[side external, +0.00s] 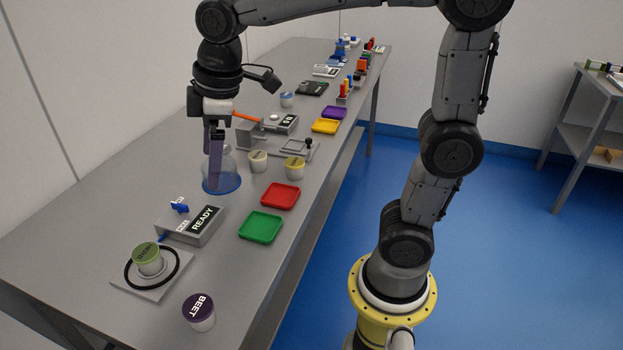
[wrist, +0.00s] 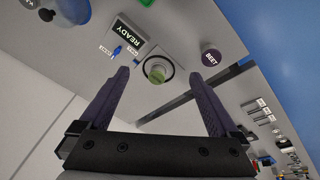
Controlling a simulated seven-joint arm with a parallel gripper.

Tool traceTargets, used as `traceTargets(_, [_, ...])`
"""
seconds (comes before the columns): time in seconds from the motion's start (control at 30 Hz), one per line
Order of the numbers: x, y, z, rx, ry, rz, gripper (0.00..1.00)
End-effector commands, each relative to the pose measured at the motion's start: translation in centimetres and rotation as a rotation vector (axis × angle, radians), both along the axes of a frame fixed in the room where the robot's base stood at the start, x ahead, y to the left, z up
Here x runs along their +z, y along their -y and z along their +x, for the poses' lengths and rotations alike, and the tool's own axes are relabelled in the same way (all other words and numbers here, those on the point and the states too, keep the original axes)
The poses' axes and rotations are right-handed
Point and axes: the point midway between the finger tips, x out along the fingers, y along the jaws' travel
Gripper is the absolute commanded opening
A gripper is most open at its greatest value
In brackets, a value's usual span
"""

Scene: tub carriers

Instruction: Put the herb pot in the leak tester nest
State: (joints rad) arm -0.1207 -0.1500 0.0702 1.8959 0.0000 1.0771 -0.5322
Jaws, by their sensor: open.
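The green-lidded pot (side external: 147,254), which looks to be the herb pot although its lid print is too small to read surely, stands upright in the middle of the nest plate (side external: 129,279), inside a black ring (side external: 174,271). The wrist view also shows this pot (wrist: 156,72). The leak tester box (side external: 192,226) beside it reads READY and has a blue lever (side external: 180,207). A clear dome with a blue rim (side external: 222,189) stands on the bench, off the nest. My gripper (side external: 214,186) is open and empty; in the side view it overlaps the dome, and contact cannot be told.
A BEET pot (side external: 201,312) with a purple lid stands near the bench's front edge. Green (side external: 261,227) and red (side external: 281,196) trays lie to the right of the tester. Two more pots, a cream one (side external: 257,161) and a yellow-lidded one (side external: 294,168), stand behind the red tray.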

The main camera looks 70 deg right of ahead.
Motion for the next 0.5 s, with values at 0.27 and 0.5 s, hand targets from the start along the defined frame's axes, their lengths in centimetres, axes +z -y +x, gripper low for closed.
traceTargets(0.27, [-1.0, 3.0, -10.8, -0.386, 0.146, 0.118, 0.97])
traceTargets(0.5, [-3.5, 3.9, -15.6, -0.585, 0.219, 0.196, 0.97])
